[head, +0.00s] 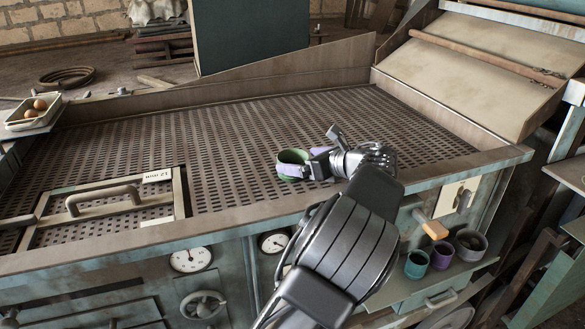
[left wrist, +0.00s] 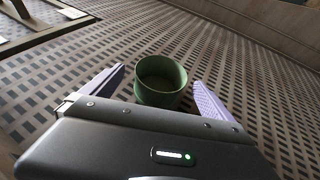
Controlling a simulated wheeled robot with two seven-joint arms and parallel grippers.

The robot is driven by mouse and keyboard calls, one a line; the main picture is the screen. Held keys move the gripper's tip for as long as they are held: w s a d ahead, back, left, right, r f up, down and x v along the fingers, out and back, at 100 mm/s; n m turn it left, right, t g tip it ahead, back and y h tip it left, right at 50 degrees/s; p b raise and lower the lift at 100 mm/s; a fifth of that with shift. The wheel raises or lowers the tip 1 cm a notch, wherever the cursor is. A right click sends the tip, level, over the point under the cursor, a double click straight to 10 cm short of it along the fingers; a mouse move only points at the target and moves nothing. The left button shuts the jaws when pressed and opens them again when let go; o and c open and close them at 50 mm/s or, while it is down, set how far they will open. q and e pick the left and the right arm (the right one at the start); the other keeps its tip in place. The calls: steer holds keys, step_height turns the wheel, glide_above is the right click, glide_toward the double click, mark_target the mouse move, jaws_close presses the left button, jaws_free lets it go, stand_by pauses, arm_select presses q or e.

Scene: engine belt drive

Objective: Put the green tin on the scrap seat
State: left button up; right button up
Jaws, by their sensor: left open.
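The green tin (head: 292,157) stands upright, open end up, on the perforated metal bench top (head: 240,140). My left gripper (head: 301,163) is at the tin, low over the bench. In the left wrist view the tin (left wrist: 161,82) sits between the two lilac fingers of the left gripper (left wrist: 158,78), with a gap visible on each side. The gripper is open. I cannot tell which part is the scrap seat. My right gripper is not in view.
A hatch frame with a handle (head: 102,197) lies at the bench's left. A tray of eggs (head: 33,112) is at far left. A low shelf at the front right holds a teal cup (head: 416,265), a purple cup (head: 441,255) and a grey cup (head: 470,243). The bench's middle is clear.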

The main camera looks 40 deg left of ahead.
mark_target(284, 158)
arm_select(q)
steer(key=shift+x, duration=1)
steer(key=shift+w+a+f+p, duration=0.1)
steer(key=shift+a+p, duration=0.3)
steer(key=p+x, duration=0.1)
steer(key=x, duration=0.2)
steer(key=shift+w+a+f, duration=0.1)
steer(key=shift+a, duration=0.1)
steer(key=shift+w+a+f, duration=0.15)
steer(key=shift+a+f, duration=0.05)
steer(key=shift+a, duration=0.1)
steer(key=shift+c, duration=0.5)
